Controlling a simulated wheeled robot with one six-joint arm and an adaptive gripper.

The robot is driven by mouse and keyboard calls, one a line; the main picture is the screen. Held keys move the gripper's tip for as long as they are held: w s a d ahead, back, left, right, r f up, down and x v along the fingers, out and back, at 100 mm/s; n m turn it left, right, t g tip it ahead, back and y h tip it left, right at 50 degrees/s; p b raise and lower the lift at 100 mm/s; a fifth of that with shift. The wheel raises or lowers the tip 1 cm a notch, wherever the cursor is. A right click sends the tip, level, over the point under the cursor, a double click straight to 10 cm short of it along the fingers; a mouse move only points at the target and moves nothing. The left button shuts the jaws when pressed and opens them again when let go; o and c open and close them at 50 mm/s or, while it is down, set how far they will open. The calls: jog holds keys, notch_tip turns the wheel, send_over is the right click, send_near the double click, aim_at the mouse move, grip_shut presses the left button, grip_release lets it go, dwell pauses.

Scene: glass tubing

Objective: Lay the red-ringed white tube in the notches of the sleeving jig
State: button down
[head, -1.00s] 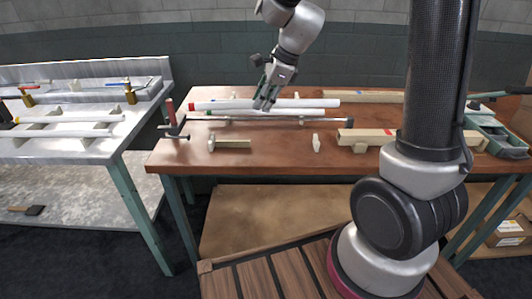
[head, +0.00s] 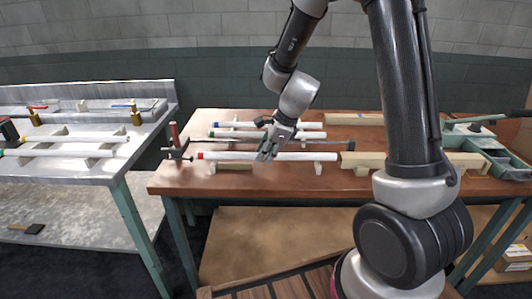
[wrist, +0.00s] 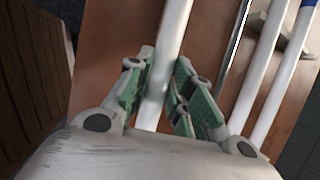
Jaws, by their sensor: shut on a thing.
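The red-ringed white tube (head: 225,155) runs level from left to right near the front of the wooden table, its red ring at the left end. My gripper (head: 267,154) is shut on it near its middle. In the wrist view the tube (wrist: 174,35) passes between the green-padded fingers of my gripper (wrist: 158,92). The sleeving jig shows as a low wooden block (head: 235,166) under the tube's left part and a pale upright support (head: 318,168) under its right part. The tube lines up over both. I cannot tell whether it touches the notches.
Blue-ringed (head: 290,125) and green-ringed (head: 290,135) white tubes lie behind. A steel bar clamp (head: 335,143) lies between them and the held tube. A wooden beam (head: 365,160) stands close to the tube's right end. A metal bench (head: 60,165) stands left.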

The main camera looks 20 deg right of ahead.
jog(key=shift+f, duration=0.1)
jog(key=shift+f, duration=0.5)
jog(key=c, duration=1.3)
grip_release()
jog(key=shift+o, duration=0.2)
jog(key=v, duration=1.3)
jog(key=s+d+r+n+h, duration=0.1)
jog(key=s+d+r+n, duration=0.2)
jog(key=s+n, duration=0.4)
jog(key=s+d+r+n+h, duration=0.1)
jog(key=s+d+r+n, duration=0.2)
jog(key=s+n, duration=0.4)
jog(key=s+d+r+n+h, duration=0.1)
jog(key=s+d+r+n, duration=0.2)
jog(key=s+d+n, duration=0.2)
jog(key=s+n, duration=0.2)
jog(key=s, duration=0.1)
jog(key=shift+s+r+t+h, duration=0.2)
jog(key=shift+s+t+h, duration=0.1)
jog(key=shift+s+t, duration=0.1)
